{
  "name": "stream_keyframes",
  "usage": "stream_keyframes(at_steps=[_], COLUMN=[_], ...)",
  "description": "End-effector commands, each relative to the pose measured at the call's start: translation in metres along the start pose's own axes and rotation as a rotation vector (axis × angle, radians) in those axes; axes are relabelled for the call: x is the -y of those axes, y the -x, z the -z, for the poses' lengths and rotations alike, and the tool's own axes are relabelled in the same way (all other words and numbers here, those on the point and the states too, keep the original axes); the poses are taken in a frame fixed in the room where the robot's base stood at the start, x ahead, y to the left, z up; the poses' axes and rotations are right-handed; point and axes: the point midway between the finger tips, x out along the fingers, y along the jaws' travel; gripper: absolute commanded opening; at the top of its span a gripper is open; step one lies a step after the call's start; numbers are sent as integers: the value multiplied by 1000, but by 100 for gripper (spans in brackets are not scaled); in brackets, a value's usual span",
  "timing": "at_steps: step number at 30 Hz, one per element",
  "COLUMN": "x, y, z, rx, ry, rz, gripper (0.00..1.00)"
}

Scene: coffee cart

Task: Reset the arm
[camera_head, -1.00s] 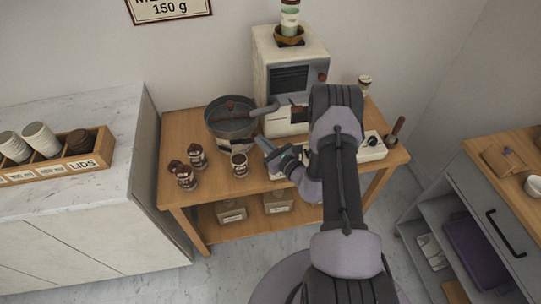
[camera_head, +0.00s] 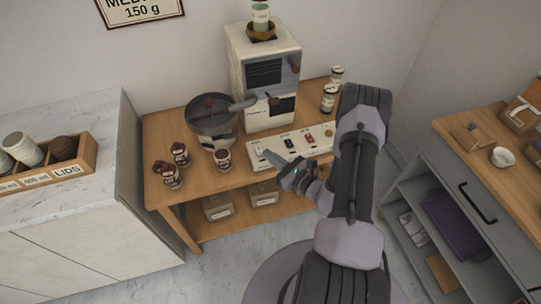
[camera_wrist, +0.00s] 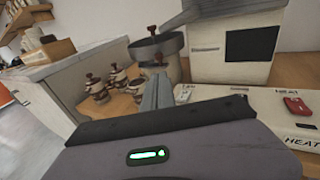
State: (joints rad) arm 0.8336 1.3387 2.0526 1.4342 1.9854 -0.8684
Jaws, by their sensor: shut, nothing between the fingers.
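My gripper (camera_head: 273,160) is shut and empty. In the head view it hangs in front of the wooden table, with its tips over the left part of the white control panel. In the wrist view the closed fingers (camera_wrist: 157,92) point forward, toward the grinder with the grey bowl. My dark arm folds up at the right of the table and covers part of its right end.
The table (camera_head: 160,140) carries a white machine (camera_head: 264,85), a grey bowl (camera_head: 210,112), several small jars (camera_head: 171,175) and the switch panel (camera_head: 300,141). A marble counter (camera_head: 60,120) stands left, a grey shelf unit (camera_head: 470,190) right. Floor shows between.

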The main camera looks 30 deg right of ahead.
Motion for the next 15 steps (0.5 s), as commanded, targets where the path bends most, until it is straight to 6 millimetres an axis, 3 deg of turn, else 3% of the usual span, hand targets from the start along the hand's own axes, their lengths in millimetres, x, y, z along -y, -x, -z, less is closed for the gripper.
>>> stream_keyframes(at_steps=[6,8,9,11,13,15], x=[0,-5,-13,-38,-86,-147], y=[-1,-5,-11,-24,-33,-26], z=[-1,-10,-24,-59,-110,-158], rx=[0,7,17,36,52,47], ry=[1,15,36,93,200,348], rz=[-3,-34,-84,-213,-433,-684], gripper=[0,0,0,0,0,0])
